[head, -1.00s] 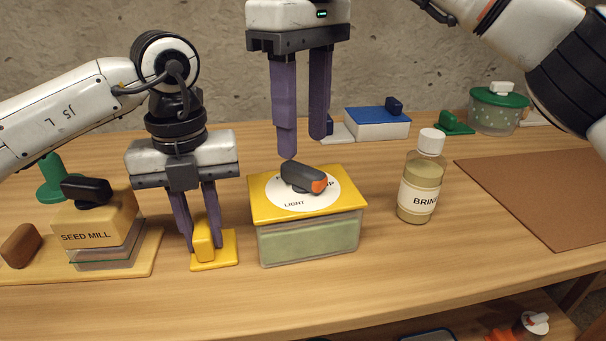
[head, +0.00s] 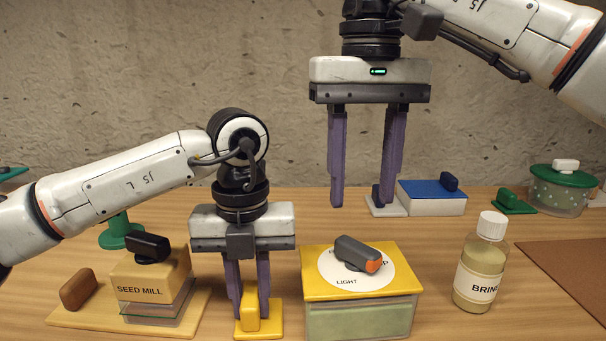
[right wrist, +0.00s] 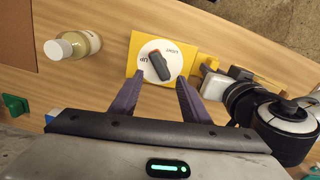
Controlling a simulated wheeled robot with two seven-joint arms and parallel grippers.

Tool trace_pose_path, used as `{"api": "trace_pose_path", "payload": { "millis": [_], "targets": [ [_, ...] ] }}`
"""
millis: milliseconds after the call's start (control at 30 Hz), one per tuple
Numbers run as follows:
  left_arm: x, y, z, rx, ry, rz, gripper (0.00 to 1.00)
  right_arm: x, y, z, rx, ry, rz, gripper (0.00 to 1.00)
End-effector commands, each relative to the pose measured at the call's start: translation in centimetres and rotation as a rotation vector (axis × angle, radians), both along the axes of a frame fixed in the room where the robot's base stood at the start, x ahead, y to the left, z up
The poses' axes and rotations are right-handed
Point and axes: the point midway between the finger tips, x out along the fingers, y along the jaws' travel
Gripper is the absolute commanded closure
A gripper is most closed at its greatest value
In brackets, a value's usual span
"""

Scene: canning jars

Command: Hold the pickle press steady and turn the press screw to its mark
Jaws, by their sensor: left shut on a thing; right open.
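The pickle press is a box with a yellow lid (head: 312,264) and pale green contents. On the lid, a white dial (head: 376,281) reads "LIGHT"; its other word is partly covered. The press screw is a grey knob (head: 354,253) with an orange end pointing to the right and front. My left gripper (head: 249,318) is shut on an upright yellow block (head: 250,308) on a yellow plate, just left of the press. My right gripper (head: 362,206) is open and empty, pointing down above the knob and apart from it. In the right wrist view the knob (right wrist: 159,67) shows beyond its fingertips.
A seed mill (head: 140,285) stands on a board at the left. A brine bottle (head: 480,265) stands right of the press. Behind are a blue-lidded box (head: 433,197) and a green-lidded pot (head: 560,188). Wood is clear between press and bottle.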

Motion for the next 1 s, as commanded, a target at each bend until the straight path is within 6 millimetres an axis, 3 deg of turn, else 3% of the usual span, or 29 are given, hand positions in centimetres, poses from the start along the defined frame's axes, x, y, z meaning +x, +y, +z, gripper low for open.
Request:
{"api": "trace_pose_path", "payload": {
  "millis": [800, 1000],
  "targets": [
    [0.0, 0.0, 0.0, -0.001, 0.000, -0.001, 1.00, 0.0, 0.1, 2.5, -0.006, -0.005, -1.873, 0.58],
    [0.0, 0.0, 0.0, -0.001, 0.000, 0.000, 1.00, 0.0, 0.0, 3.0, -0.005, -0.006, -2.269, 0.58]
  ]
}}
